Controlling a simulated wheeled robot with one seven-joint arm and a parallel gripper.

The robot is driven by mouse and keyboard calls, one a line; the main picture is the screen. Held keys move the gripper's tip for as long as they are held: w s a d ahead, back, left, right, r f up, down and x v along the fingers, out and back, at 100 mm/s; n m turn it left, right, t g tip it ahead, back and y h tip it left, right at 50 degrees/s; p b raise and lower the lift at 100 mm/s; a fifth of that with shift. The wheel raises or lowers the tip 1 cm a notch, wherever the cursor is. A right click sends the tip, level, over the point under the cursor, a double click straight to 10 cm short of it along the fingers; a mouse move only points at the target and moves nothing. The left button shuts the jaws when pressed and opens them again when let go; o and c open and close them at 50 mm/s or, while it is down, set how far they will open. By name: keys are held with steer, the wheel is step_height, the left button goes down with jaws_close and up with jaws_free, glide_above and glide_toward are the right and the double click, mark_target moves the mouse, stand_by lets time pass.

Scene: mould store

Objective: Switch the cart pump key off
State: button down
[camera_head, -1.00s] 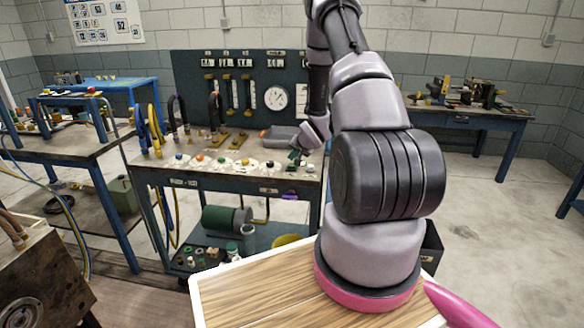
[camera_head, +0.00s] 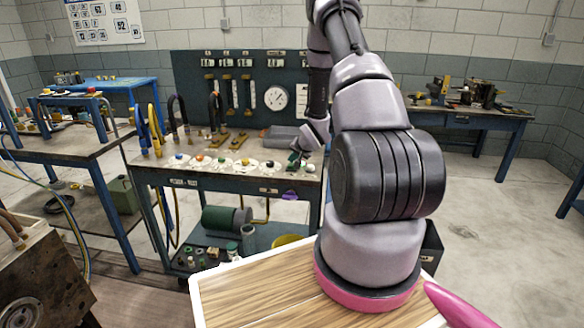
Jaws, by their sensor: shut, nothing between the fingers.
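The cart (camera_head: 240,184) stands ahead of me with a row of small coloured knobs or keys on pale round plates along its front edge. One is the red-orange one (camera_head: 199,157), and a dark one (camera_head: 270,162) sits farther right. My gripper (camera_head: 294,160) is shut and empty at the right end of this row, low over the cart top. It hides part of what lies beneath it. A pale plate (camera_head: 309,168) shows just right of it. Which of these is the pump key, and its position, are too small to tell.
A gauge panel (camera_head: 241,65) with a round dial (camera_head: 275,97) rises behind the cart. Curved hoses (camera_head: 149,127) stand at the cart's left end. A workbench (camera_head: 465,113) stands at the right; the floor between is clear.

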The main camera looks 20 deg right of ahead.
steer(key=shift+f, duration=0.45)
stand_by(0.3)
steer(key=shift+r, duration=0.95)
steer(key=shift+r, duration=3)
